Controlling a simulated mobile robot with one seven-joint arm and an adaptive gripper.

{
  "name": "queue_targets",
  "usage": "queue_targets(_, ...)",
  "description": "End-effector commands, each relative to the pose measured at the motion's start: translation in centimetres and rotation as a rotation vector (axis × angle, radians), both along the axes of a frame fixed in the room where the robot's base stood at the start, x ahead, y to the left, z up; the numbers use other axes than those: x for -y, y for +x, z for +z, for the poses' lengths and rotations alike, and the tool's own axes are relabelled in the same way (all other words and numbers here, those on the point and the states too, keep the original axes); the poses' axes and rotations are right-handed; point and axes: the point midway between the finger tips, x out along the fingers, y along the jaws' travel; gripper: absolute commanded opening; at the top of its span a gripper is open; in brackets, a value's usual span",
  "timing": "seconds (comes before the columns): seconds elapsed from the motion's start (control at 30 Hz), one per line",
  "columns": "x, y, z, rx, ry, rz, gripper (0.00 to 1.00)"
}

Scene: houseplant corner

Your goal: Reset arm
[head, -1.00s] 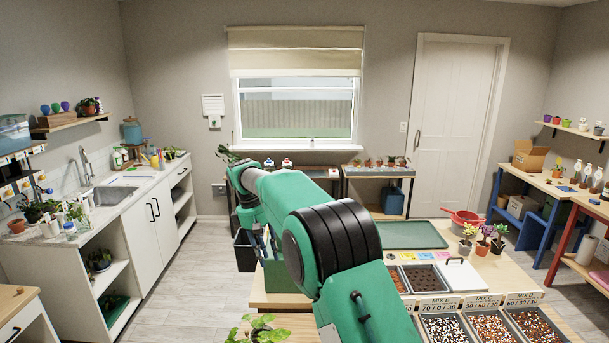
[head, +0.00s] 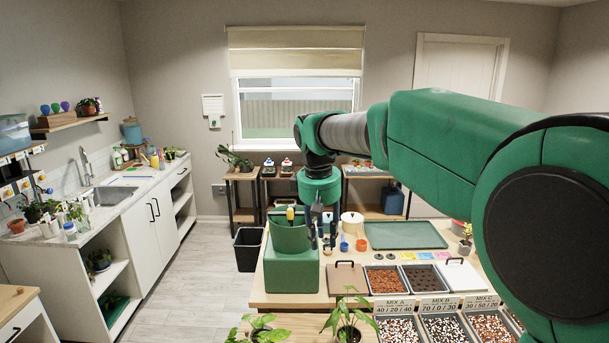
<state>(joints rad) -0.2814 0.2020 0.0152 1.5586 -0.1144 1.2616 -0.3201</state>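My gripper (head: 323,243) hangs below my green wrist, pointing down, above the potting table. Its two dark fingers look apart, with a gap between them. It is small in the head view, and I see nothing clearly held in it. My arm reaches from the right edge across the picture.
The wooden table (head: 285,299) carries bins of soil mix (head: 388,280), a green tray (head: 405,235) and a white canister (head: 352,222). Leafy plants (head: 347,322) stand at the near edge. A black bin (head: 247,249) is on the floor. Floor at left is clear.

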Motion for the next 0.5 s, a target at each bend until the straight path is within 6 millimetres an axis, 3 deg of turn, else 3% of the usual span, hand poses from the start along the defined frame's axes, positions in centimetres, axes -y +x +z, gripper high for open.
queue_targets(0.2, 3.4, -4.7, 2.0, 0.047, 0.033, -0.074, 0.31)
queue_targets(0.5, 7.2, -11.3, 3.3, 0.110, 0.079, -0.173, 0.31)
